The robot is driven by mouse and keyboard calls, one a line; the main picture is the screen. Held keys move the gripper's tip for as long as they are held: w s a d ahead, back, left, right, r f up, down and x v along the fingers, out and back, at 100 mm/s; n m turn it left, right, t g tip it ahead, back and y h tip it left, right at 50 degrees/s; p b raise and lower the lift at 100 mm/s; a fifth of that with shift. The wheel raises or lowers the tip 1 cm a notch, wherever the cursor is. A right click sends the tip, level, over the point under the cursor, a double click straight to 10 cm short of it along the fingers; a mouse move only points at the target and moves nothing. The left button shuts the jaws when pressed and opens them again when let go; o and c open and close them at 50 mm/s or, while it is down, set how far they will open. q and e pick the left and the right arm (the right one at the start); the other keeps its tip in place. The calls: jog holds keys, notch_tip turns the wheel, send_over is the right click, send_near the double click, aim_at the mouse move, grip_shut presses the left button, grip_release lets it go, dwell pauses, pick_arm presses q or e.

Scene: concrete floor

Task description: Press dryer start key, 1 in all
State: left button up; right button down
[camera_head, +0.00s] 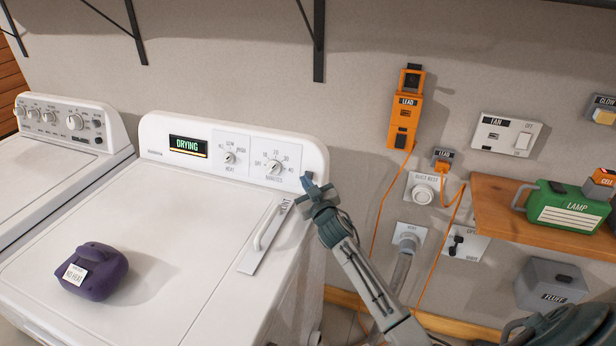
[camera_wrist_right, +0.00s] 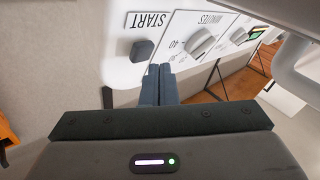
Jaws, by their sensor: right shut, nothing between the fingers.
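The white dryer (camera_head: 140,230) has a control panel with a lit display (camera_head: 189,146) reading "DRYING", a heat knob (camera_head: 229,157) and a minutes knob (camera_head: 273,167). In the right wrist view the dark start key (camera_wrist_right: 142,50) sits beside the "START" label. My right gripper (camera_head: 316,190) is at the panel's right end and largely hides the key in the head view. Its shut, empty fingers (camera_wrist_right: 159,80) point at the panel close to the key; I cannot tell whether they touch it. My left gripper is not in view.
A purple object (camera_head: 95,270) tagged "NO HEAT" lies on the dryer top, left of a handled panel (camera_head: 265,237). A washer (camera_head: 50,160) stands at left.

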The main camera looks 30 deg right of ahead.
jog(key=shift+a, duration=0.1)
jog(key=shift+s+a+r+p, duration=0.35)
jog(key=shift+s+a+r, duration=0.05)
jog(key=shift+s+a, duration=0.45)
jog(key=shift+s+a+r+p, duration=0.35)
jog(key=shift+s+a, duration=0.4)
jog(key=shift+a, duration=0.1)
